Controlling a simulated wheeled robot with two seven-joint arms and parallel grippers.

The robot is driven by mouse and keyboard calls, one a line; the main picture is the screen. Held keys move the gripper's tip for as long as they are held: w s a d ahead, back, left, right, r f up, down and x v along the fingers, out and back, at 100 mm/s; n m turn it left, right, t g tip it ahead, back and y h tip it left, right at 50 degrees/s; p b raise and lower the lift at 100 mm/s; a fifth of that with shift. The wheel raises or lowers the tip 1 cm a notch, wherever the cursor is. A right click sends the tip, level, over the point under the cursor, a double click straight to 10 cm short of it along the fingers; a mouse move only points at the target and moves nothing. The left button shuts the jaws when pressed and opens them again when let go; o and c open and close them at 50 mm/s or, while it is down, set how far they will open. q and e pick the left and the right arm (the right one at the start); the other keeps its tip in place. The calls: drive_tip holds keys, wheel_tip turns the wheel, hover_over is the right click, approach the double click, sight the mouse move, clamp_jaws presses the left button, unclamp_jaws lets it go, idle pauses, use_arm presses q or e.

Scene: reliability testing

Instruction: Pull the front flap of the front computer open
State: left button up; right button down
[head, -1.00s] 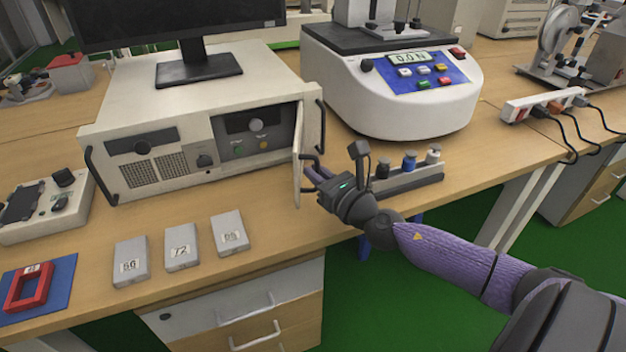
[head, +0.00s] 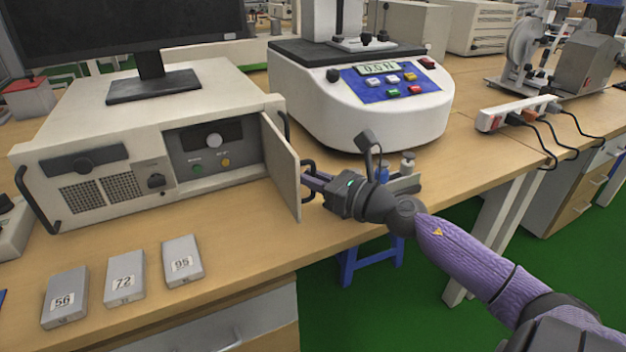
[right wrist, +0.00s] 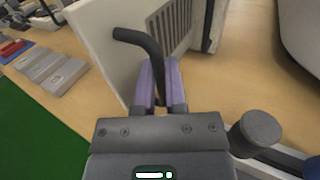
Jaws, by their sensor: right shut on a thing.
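The front computer (head: 110,140) is a beige case on the table with a monitor on top. Its front flap (head: 281,166) is hinged at the right side and stands swung out from the front, exposing a dark panel (head: 208,146) with a knob and small buttons. My right gripper (head: 312,183) is on the flap's outer side, shut on its black handle. In the right wrist view, the purple fingers (right wrist: 161,88) close around the dark handle (right wrist: 140,40), beside the white flap (right wrist: 105,50). My left gripper is not in view.
Grey blocks marked 56 (head: 65,297), 72 (head: 125,277) and 95 (head: 183,262) lie in front of the computer. A white testing machine (head: 360,95) stands behind the right gripper. A power strip (head: 517,113) lies farther right.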

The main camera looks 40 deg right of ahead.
drive_tip(key=shift+r, duration=0.15)
drive_tip(key=c, duration=0.8)
unclamp_jaws()
drive_tip(key=shift+w, duration=0.1)
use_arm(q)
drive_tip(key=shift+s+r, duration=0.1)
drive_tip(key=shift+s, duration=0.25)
use_arm(e)
drive_tip(key=shift+o, duration=0.3)
use_arm(q)
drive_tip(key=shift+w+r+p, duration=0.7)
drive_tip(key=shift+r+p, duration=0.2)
drive_tip(key=shift+p, duration=0.25)
use_arm(e)
drive_tip(key=s+d, duration=0.1)
drive_tip(key=s, duration=0.8)
drive_tip(key=shift+s+d, duration=0.4)
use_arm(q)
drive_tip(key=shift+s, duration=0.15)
